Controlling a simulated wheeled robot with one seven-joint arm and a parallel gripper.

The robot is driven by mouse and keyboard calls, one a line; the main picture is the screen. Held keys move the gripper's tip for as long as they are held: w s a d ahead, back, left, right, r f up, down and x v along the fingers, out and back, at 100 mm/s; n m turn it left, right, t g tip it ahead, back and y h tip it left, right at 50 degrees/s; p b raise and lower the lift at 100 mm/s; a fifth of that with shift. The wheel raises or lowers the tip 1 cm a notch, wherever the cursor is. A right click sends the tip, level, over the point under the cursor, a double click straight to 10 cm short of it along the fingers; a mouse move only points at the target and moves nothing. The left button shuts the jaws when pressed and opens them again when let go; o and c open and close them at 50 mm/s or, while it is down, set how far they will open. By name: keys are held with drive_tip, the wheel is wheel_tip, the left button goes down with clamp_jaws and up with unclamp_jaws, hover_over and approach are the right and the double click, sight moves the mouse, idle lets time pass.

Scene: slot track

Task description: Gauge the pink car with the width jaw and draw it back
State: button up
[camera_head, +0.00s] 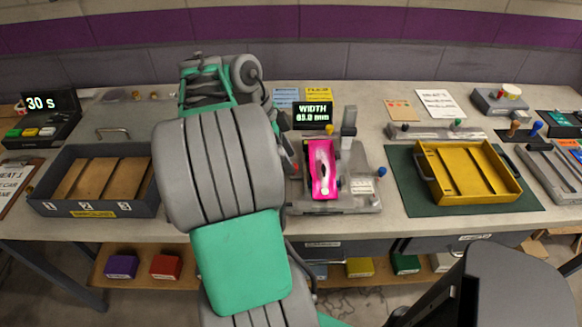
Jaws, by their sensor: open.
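The pink car (321,170) sits on the grey width gauge (360,207) in the middle of the table. The width jaw (348,128) appears to be the grey upright part at the back of the gauge. The black display (312,115) behind it reads WIDTH, with a number near 63.0 mm. My arm stands in front of the area left of the gauge. My gripper is at the arm's far end, just left of the pink car, mostly hidden behind the arm, with its fingertips hardly visible. I cannot tell whether anything touches the car.
A grey tray (84,209) with wooden dividers stands at the left, with a timer (42,104) reading 30 s behind it. A yellow tray (500,190) lies on a green mat (405,180) at the right. Coloured blocks sit on the shelf below.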

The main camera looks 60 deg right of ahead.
sight(298, 171)
drive_tip(key=x, duration=0.2)
drive_tip(key=shift+s+f, duration=0.1)
drive_tip(key=shift+f, duration=0.3)
drive_tip(key=shift+c, duration=0.5)
clamp_jaws()
idle(0.6)
